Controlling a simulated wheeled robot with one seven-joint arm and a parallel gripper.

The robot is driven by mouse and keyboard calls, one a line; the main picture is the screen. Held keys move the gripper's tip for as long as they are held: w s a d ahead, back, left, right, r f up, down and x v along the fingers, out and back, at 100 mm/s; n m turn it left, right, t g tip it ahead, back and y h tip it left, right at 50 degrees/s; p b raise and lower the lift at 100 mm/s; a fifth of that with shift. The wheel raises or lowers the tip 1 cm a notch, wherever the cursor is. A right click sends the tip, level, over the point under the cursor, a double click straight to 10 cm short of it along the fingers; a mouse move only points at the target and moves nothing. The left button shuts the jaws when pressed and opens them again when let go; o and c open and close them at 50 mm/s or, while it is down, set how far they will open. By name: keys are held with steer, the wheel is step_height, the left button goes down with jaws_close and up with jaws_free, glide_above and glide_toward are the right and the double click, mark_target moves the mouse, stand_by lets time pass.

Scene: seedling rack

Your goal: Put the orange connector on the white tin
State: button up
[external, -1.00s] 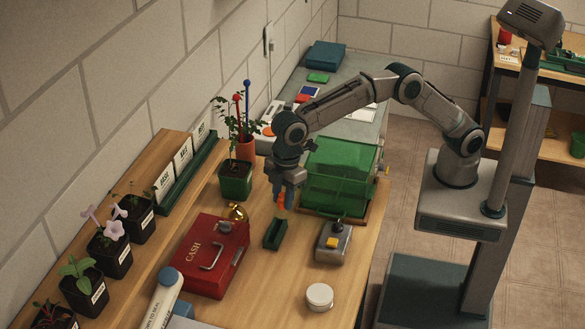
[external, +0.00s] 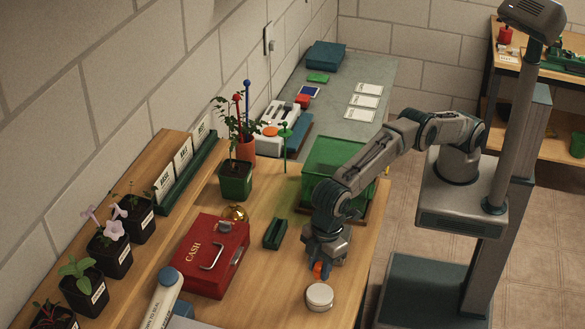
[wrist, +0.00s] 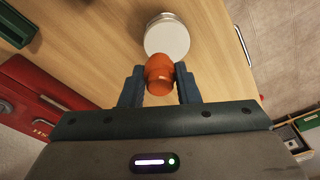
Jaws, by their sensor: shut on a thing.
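My gripper (external: 319,268) is shut on the orange connector (external: 321,271), which also shows between the two fingers in the wrist view (wrist: 159,74). The round white tin (external: 319,297) stands on the wooden bench just in front of and below the gripper. In the wrist view the tin (wrist: 167,36) lies just beyond the connector, its near edge partly overlapped by it. The connector looks held above the bench, near the tin's rim; I cannot tell whether they touch.
A red cash box (external: 211,255) stands left of the tin, with a dark green holder (external: 275,233) behind it. A green clear-sided box (external: 335,160) is behind my arm. The bench (external: 268,290) between cash box and tin is clear.

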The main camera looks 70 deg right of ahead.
steer(key=shift+s+a+f, duration=0.3)
steer(key=shift+a+f, duration=0.05)
steer(key=shift+a, duration=0.15)
steer(key=shift+f+p, duration=0.35)
steer(key=shift+f, duration=1.7)
steer(key=o, duration=0.9)
steer(key=shift+f, duration=0.1)
steer(key=shift+o, duration=0.2)
steer(key=r, duration=0.8)
steer(key=d+r, duration=0.1)
steer(key=r, duration=0.3)
steer(key=shift+s+d+r, duration=0.1)
steer(key=shift+s, duration=0.3)
